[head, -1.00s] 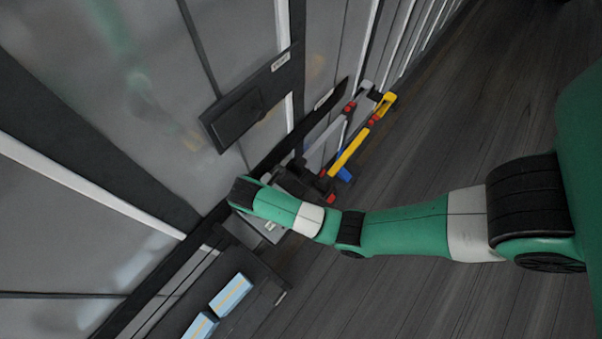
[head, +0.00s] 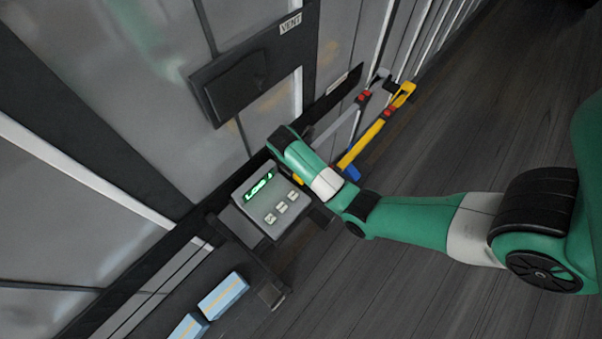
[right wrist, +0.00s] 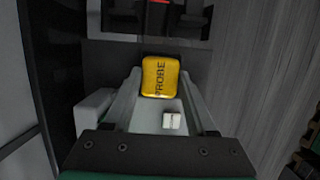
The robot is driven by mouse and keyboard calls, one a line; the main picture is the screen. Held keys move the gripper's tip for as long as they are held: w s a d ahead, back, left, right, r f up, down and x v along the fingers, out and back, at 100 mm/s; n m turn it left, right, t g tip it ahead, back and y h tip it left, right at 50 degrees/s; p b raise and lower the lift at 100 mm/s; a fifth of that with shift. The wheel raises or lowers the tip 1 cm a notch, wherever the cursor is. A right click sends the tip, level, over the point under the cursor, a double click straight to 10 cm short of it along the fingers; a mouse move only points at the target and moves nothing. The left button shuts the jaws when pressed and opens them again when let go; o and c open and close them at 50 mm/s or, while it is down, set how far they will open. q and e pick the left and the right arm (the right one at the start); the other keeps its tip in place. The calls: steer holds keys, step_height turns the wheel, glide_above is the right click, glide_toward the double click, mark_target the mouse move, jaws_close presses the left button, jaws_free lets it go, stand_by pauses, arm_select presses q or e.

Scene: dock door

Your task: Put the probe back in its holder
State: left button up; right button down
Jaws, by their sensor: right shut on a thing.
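The yellow probe (right wrist: 160,77), marked PROBE, is between the two grey fingers of my right gripper (right wrist: 160,88) in the right wrist view. The gripper is shut on it. In the head view only a small yellow bit of the probe (head: 297,179) shows beside my green right arm; the wrist hides the rest. A grey instrument box (head: 266,203) with a lit green display and several pale buttons stands just left of the gripper. I cannot make out the probe's holder for certain. My left gripper is not in view.
A dark wall panel with a VENT label (head: 290,22) is above the box. Yellow and grey bars with red clips (head: 375,137) lean by the wall beyond my wrist. Light-blue packs (head: 222,296) lie on a dark shelf at lower left. The floor on the right is clear.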

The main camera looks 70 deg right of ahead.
steer(key=shift+a+f, duration=0.1)
steer(key=shift+f, duration=0.95)
steer(key=shift+c, duration=1)
jaws_free()
